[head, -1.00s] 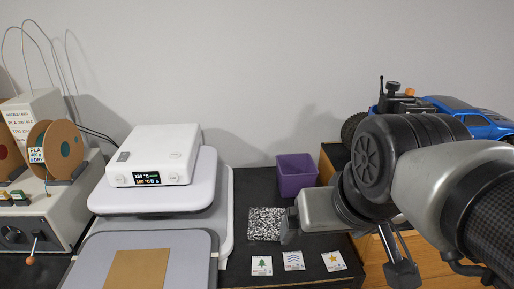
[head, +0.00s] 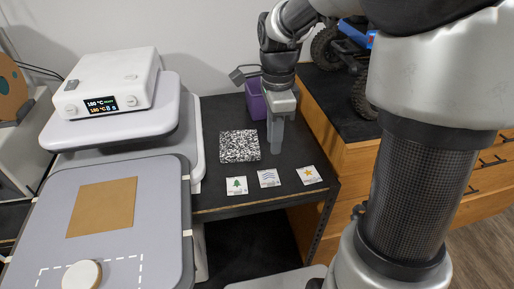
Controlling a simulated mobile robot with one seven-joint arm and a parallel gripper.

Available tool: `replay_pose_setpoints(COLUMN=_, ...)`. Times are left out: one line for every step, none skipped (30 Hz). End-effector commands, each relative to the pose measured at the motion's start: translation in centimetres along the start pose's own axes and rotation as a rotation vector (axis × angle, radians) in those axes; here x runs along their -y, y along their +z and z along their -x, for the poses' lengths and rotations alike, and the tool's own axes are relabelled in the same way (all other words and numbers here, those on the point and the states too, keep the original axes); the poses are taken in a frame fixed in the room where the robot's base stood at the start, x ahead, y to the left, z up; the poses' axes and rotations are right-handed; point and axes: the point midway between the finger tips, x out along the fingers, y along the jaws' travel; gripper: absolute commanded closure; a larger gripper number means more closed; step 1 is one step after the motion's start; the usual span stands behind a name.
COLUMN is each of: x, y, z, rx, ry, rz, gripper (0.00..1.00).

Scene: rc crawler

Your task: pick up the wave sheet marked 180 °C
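The wave sheet (head: 269,178) is a small white square with blue wavy lines. It lies flat on the dark table, between the tree sheet (head: 236,186) and the star sheet (head: 309,175). The small print on the sheets is too small to read. My gripper (head: 276,150) points down just behind the wave sheet in the picture and appears above the table, apart from the sheet. Its fingers look edge-on, so I cannot tell whether they are open or shut. I see nothing held in it.
Wooden drawers (head: 350,170) stand at right.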

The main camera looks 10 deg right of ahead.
Motion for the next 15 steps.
replay_pose_setpoints(x=-0.1, y=0.0, z=-1.3, rx=0.001, ry=0.006, rz=0.000, gripper=0.76)
replay_pose_setpoints(x=-0.2, y=0.0, z=-2.0, rx=0.001, ry=0.007, rz=0.000, gripper=0.76)
replay_pose_setpoints(x=-0.2, y=0.0, z=-2.9, rx=0.002, ry=0.006, rz=0.001, gripper=0.76)
replay_pose_setpoints(x=-0.2, y=0.0, z=-3.5, rx=0.002, ry=0.007, rz=0.001, gripper=0.76)
replay_pose_setpoints(x=-0.2, y=0.0, z=-4.2, rx=0.001, ry=0.006, rz=0.002, gripper=0.76)
replay_pose_setpoints(x=-0.2, y=0.0, z=-5.1, rx=0.001, ry=0.006, rz=0.002, gripper=0.76)
replay_pose_setpoints(x=-0.2, y=0.0, z=-5.7, rx=0.002, ry=0.006, rz=0.002, gripper=0.76)
replay_pose_setpoints(x=-0.2, y=0.0, z=-6.4, rx=0.002, ry=0.005, rz=0.002, gripper=0.76)
replay_pose_setpoints(x=-0.2, y=0.0, z=-7.2, rx=0.001, ry=0.006, rz=0.004, gripper=0.76)
replay_pose_setpoints(x=-0.2, y=0.0, z=-7.7, rx=0.001, ry=0.005, rz=0.003, gripper=0.76)
replay_pose_setpoints(x=-0.2, y=0.0, z=-8.2, rx=0.002, ry=0.004, rz=0.002, gripper=0.76)
replay_pose_setpoints(x=-0.1, y=0.0, z=-8.8, rx=0.001, ry=0.003, rz=0.002, gripper=0.76)
replay_pose_setpoints(x=-0.1, y=0.0, z=-9.1, rx=0.000, ry=0.004, rz=0.003, gripper=0.76)
replay_pose_setpoints(x=-0.1, y=0.0, z=-9.4, rx=0.000, ry=0.003, rz=0.003, gripper=0.76)
replay_pose_setpoints(x=-0.1, y=0.0, z=-9.8, rx=0.000, ry=0.001, rz=0.004, gripper=0.76)
